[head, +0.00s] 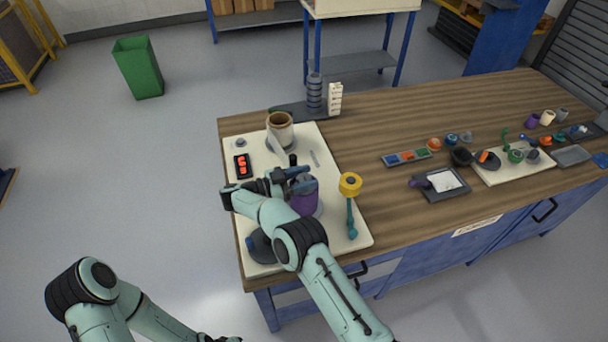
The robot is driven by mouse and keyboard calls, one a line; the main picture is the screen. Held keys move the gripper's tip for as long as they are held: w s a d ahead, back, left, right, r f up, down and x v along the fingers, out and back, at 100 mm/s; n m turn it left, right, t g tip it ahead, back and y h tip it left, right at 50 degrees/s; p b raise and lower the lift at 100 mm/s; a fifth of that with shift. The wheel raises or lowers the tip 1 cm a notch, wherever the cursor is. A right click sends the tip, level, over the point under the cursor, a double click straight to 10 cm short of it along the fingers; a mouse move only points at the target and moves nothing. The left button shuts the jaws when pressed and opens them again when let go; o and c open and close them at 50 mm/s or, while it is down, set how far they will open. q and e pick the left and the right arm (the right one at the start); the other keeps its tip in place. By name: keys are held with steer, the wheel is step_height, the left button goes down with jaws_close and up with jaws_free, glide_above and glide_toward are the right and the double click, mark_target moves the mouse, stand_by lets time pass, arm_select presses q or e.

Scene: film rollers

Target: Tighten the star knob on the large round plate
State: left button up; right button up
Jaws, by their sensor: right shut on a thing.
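My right gripper (290,181) is over the left part of the workbench, above a purple cylinder (306,199). It is shut on a small dark piece (292,160), which shows just above the fingers. I cannot tell whether that piece is the star knob. A dark grey round object (260,246) lies at the near left of the white board, partly covered by my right arm. I cannot clearly make out the large round plate. My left gripper (218,338) is low at the bottom edge, away from the bench and mostly cut off; its jaws do not show clearly.
The white board (334,214) also carries a brown-and-cream cup-shaped object (280,132), a red-digit timer (242,166) and a yellow-headed tool with a teal handle (350,190). Trays and small parts stand to the right. The bench (375,135) is clear at the middle back.

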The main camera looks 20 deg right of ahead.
steer(key=shift+r, duration=0.15)
steer(key=o, duration=1)
steer(key=shift+c, duration=0.2)
